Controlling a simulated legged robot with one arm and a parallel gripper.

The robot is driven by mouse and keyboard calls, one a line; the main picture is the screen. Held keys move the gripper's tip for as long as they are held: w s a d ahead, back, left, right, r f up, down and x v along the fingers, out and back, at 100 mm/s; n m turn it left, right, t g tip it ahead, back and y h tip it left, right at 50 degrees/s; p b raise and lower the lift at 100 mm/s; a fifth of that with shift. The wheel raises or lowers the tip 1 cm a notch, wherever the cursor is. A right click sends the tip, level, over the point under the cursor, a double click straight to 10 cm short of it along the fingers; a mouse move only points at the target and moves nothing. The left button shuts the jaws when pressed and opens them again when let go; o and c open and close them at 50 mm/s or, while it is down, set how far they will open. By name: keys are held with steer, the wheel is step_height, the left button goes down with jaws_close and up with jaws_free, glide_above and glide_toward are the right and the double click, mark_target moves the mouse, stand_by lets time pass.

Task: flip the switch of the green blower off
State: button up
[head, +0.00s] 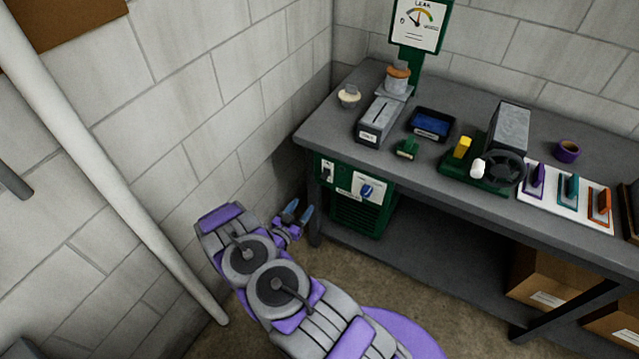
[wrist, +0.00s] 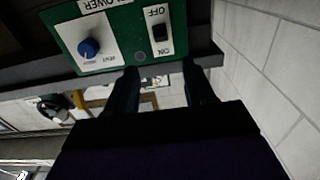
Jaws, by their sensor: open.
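The green blower (head: 357,218) stands under the left end of the workbench. Its front has a small switch plate (head: 326,172) at the upper left and a white panel with a blue knob (head: 367,190). The wrist view is upside down. There the black rocker switch (wrist: 159,32) sits between the labels OFF and ON, and the blue knob (wrist: 89,48) is to its left. Which way the rocker is tipped I cannot tell. My gripper (head: 299,211) is open and empty, in front of and a little left of the blower. In the wrist view its fingers (wrist: 160,74) point toward the switch, apart from it.
The bench leg (head: 315,212) stands close to my gripper. The grey bench top (head: 330,125) overhangs the blower and carries several tools and blocks. A block wall (head: 180,110) with a white pipe (head: 120,170) is on the left. Cardboard boxes (head: 545,275) sit under the bench at right.

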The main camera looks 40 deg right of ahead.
mark_target(325, 176)
steer(key=b+x, duration=0.2)
steer(key=x, duration=1.2)
steer(key=shift+a, duration=0.1)
